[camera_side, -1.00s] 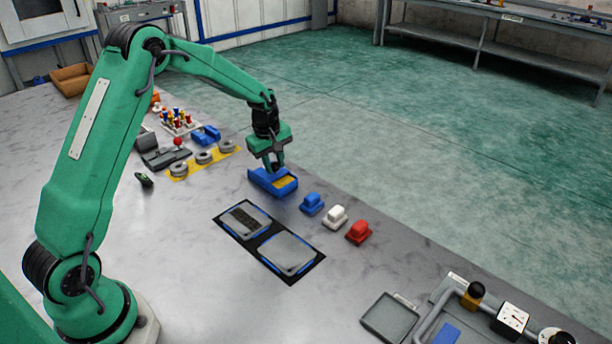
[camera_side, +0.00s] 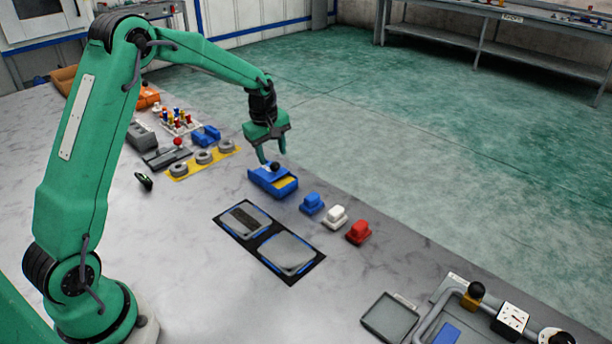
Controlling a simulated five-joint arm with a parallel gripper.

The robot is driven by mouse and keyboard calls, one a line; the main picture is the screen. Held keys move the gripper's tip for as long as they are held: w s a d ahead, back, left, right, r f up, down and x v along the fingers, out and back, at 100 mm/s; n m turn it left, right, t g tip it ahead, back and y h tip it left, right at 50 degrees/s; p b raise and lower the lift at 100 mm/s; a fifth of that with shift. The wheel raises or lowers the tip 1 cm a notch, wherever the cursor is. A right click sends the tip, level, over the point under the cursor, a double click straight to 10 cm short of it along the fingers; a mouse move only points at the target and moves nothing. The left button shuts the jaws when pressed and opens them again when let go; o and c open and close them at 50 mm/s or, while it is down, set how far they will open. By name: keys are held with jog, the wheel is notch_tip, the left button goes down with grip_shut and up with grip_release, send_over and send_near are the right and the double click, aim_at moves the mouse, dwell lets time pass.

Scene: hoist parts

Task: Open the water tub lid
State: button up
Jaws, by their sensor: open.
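A small blue tub (camera_side: 281,192) stands near the far edge of the table. A blue lid with a round black knob (camera_side: 275,166) covers its back part, and a yellow surface (camera_side: 285,183) shows in the front part. I cannot tell how far the lid has slid. My gripper (camera_side: 274,156) is open, pointing down just above the knob. Its fingers are spread around or just over the knob; contact cannot be made out. Nothing is held.
Blue (camera_side: 312,204), white (camera_side: 335,217) and red (camera_side: 358,231) blocks stand right of the tub. A black mat (camera_side: 256,241) with two blue-edged panels lies in front. Grey rings sit on a yellow strip (camera_side: 226,150) to the left. The floor beyond the table is clear.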

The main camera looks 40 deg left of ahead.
aim_at(274, 163)
jog(key=shift+s+d+r, duration=0.1)
jog(key=shift+s+r, duration=0.1)
jog(key=shift+r, duration=0.75)
jog(key=shift+s+r, duration=0.15)
jog(key=shift+r, duration=0.75)
jog(key=shift+n, duration=0.3)
jog(key=n, duration=0.8)
jog(key=shift+w+d, duration=0.1)
jog(key=shift+d, duration=0.15)
jog(key=shift+f, duration=0.15)
jog(key=shift+w+a+f, duration=0.15)
jog(key=shift+w+f, duration=0.05)
jog(key=shift+f, duration=1.05)
jog(key=shift+w+a+f, duration=0.15)
jog(key=shift+w+f, duration=0.05)
jog(key=shift+f, duration=1)
jog(key=shift+w+a+f, duration=0.15)
jog(key=shift+w+f, duration=0.05)
jog(key=shift+f, duration=1.05)
